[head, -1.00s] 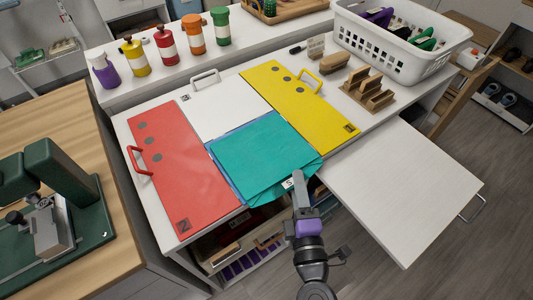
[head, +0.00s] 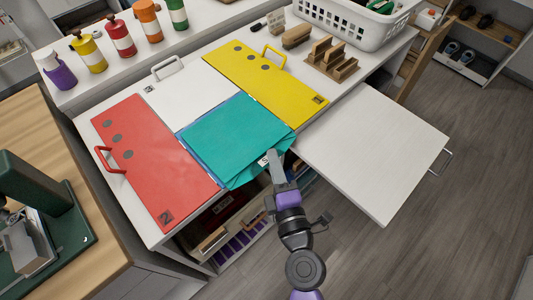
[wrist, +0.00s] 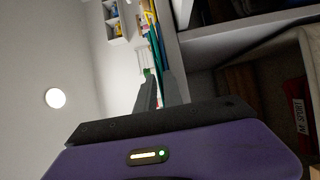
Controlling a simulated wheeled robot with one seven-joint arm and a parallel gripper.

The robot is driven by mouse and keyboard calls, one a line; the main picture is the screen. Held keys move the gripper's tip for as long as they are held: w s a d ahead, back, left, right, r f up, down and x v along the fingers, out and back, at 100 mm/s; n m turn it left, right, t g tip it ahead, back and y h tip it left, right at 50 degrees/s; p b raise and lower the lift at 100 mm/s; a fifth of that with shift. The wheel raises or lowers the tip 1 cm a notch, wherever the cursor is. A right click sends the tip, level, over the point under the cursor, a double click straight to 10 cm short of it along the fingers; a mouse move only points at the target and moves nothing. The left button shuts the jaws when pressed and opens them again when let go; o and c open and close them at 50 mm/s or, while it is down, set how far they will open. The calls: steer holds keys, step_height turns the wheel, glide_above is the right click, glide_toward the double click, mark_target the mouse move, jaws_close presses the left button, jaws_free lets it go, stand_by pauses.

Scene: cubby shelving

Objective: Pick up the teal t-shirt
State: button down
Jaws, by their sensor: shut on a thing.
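The teal t-shirt (head: 232,137) lies folded flat on top of a blue folded cloth (head: 188,143), in the middle of the white counter. Its near right corner hangs a little over the front edge, with a white size tag (head: 263,160) there. My gripper (head: 273,156) is at that corner, shut on the teal t-shirt's edge. In the wrist view the teal cloth (wrist: 158,45) shows edge-on as a thin band running to the fingers (wrist: 160,92). The fingertips' exact grip is partly hidden.
A red board (head: 150,160) lies left, a yellow board (head: 262,75) at the back right. A white panel (head: 370,150) juts out right. Open shelves (head: 235,235) lie below the counter edge. Bottles (head: 120,38) and a white basket (head: 350,22) stand behind.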

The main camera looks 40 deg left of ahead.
step_height(320, 180, up, 20)
steer(key=p, duration=1.5)
